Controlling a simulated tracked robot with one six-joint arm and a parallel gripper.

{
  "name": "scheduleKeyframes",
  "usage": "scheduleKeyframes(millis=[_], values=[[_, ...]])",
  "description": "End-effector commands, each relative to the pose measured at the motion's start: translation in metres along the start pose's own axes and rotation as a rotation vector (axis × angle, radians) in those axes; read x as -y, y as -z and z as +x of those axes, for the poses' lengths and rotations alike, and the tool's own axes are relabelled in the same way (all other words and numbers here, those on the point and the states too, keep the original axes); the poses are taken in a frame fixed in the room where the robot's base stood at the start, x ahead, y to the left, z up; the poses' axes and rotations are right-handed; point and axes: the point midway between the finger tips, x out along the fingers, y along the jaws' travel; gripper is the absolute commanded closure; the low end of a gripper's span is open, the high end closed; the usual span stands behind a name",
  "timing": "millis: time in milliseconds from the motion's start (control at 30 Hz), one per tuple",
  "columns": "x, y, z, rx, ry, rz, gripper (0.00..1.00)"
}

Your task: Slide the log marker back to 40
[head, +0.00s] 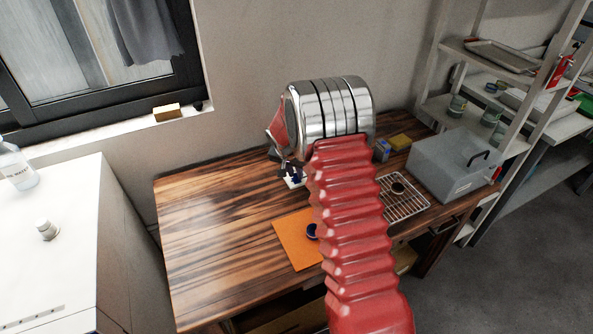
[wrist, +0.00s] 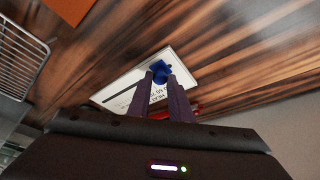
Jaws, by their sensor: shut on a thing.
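The log marker (wrist: 162,70) is a small blue piece on a white log card (wrist: 128,78) in the wrist view. In the head view the card (head: 288,183) and the blue marker (head: 297,179) show only partly below my gripper (head: 287,167), near the back of the table. My arm hides part of that area.
The wooden table (head: 205,230) has clear room at the left. An orange mat (head: 290,245) with a dark blue round thing, a wire rack (head: 408,207) and a grey metal box (head: 450,165) lie toward the right. The wall stands close behind the card.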

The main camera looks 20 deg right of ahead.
Motion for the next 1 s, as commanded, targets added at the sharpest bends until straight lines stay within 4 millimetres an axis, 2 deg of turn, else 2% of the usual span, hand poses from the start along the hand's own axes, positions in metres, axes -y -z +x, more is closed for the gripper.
scheduleKeyframes(millis=[367,400,633,1000], values=[[0.0036,-0.0016,-0.0016,-0.002,0.005,0.006,1.0],[0.0038,-0.0019,-0.0017,-0.002,0.005,0.006,0.8],[0.0014,-0.001,-0.0011,-0.002,0.002,0.008,0.63],[-0.001,0.0001,-0.0041,-0.002,0.0,0.009,0.63]])
